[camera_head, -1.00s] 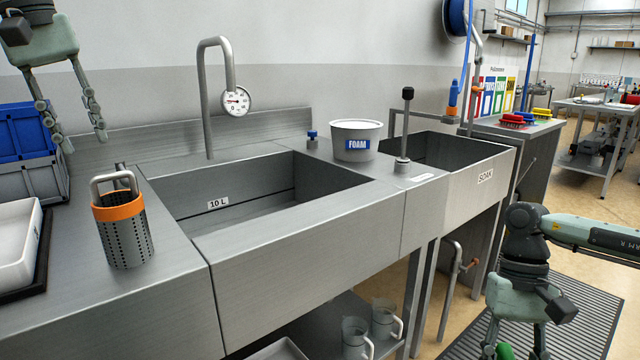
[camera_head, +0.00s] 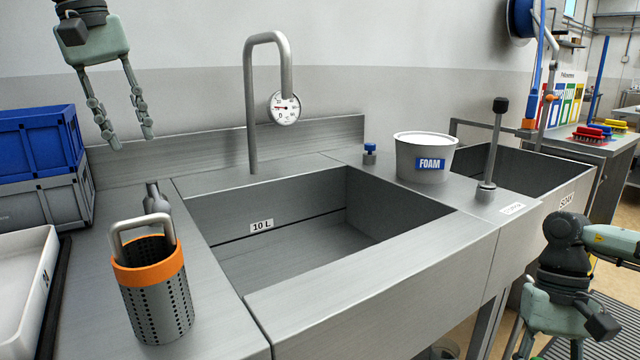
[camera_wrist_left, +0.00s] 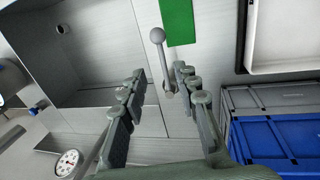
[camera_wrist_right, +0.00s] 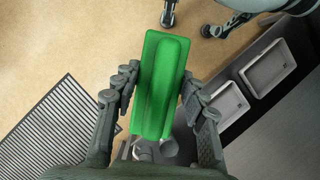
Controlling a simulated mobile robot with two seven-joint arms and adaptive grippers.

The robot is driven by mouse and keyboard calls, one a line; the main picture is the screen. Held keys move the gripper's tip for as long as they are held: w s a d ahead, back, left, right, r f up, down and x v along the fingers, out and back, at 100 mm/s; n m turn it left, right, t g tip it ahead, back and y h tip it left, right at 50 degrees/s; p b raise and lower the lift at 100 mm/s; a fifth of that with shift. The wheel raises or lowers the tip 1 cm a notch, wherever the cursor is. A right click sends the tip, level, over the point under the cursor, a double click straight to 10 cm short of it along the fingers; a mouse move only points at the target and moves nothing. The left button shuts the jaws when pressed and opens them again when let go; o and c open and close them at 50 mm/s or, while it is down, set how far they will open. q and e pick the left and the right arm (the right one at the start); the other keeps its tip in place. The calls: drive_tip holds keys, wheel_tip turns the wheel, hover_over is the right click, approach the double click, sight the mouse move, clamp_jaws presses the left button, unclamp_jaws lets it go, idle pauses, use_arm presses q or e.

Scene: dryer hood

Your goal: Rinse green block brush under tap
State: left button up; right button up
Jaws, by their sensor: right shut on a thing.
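The tap (camera_head: 252,110) is a grey bent pipe with a round dial, rising behind the sink basin (camera_head: 400,255). The basin is marked 10 L and looks empty. In the right wrist view the green block brush (camera_wrist_right: 160,85) lies between the fingers of my right gripper (camera_wrist_right: 159,78), which is shut on it. In the head view my right gripper is at the lower right, in front of the bench, with its fingertips cut off. My left gripper (camera_head: 130,140) is open and empty, above the counter left of the tap, and also shows in the left wrist view (camera_wrist_left: 158,72).
A perforated basket with an orange rim (camera_head: 150,265) stands left of the basin. A FOAM bucket (camera_head: 424,160) and a black-topped rod (camera_head: 492,150) stand right of it. Blue and grey crates (camera_head: 40,150) and a white tray (camera_head: 22,270) are at the left.

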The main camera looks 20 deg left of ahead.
sight(153, 190)
use_arm(q)
drive_tip(key=f, duration=0.3)
drive_tip(key=w+d+f, duration=0.1)
drive_tip(key=f, duration=0.6)
drive_tip(key=shift+w+d+f, duration=0.15)
drive_tip(key=shift+w+f, duration=0.15)
drive_tip(key=shift+f, duration=0.1)
clamp_jaws()
